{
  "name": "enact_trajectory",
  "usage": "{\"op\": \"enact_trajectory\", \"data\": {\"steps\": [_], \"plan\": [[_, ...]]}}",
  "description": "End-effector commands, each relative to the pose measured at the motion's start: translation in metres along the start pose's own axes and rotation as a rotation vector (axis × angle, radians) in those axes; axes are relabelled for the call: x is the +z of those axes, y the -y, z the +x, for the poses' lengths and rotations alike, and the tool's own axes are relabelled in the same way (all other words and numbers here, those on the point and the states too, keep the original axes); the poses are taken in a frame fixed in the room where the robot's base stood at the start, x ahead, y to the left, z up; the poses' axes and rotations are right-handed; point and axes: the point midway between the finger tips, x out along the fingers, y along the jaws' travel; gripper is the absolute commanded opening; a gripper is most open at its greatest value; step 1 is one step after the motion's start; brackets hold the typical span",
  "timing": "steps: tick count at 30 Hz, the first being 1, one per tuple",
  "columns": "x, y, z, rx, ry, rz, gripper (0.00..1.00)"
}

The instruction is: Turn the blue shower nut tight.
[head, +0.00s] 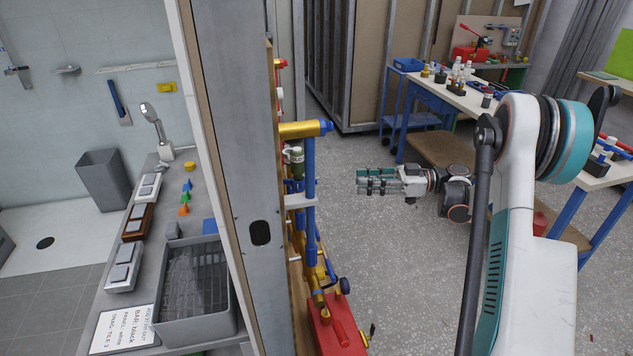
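A blue cap-like piece (326,127) sits on the right end of a gold horizontal pipe (299,130) on the narrow wall side. A round blue piece (344,285) sits low, by the red box. I cannot tell which of these, if either, is the shower nut, or how tight it is. My gripper (361,179) points left, to the right of the vertical blue pipe (309,190) and apart from it. Its two teal fingers appear parted, with nothing visible between them.
A grey wall post (237,150) separates the pipes from the shower pod at left. A grey crate (196,318) stands on the pod's counter. A red box (340,330) is below the pipes. Workbenches (452,95) stand at back right. Speckled floor (385,270) is clear below my gripper.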

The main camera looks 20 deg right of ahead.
Motion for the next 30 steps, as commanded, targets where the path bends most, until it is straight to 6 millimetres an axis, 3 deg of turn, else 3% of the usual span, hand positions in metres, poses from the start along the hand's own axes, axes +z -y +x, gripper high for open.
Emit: {"op": "enact_trajectory", "data": {"steps": [4, 8, 21, 30], "plan": [[0.004, 0.000, -0.006, -0.005, -0.029, -0.023, 0.27], [0.004, 0.000, 0.006, -0.007, -0.031, -0.024, 0.27], [0.003, 0.001, 0.088, -0.008, -0.029, -0.023, 0.27], [0.000, 0.001, 0.125, -0.006, -0.029, -0.022, 0.27]]}}
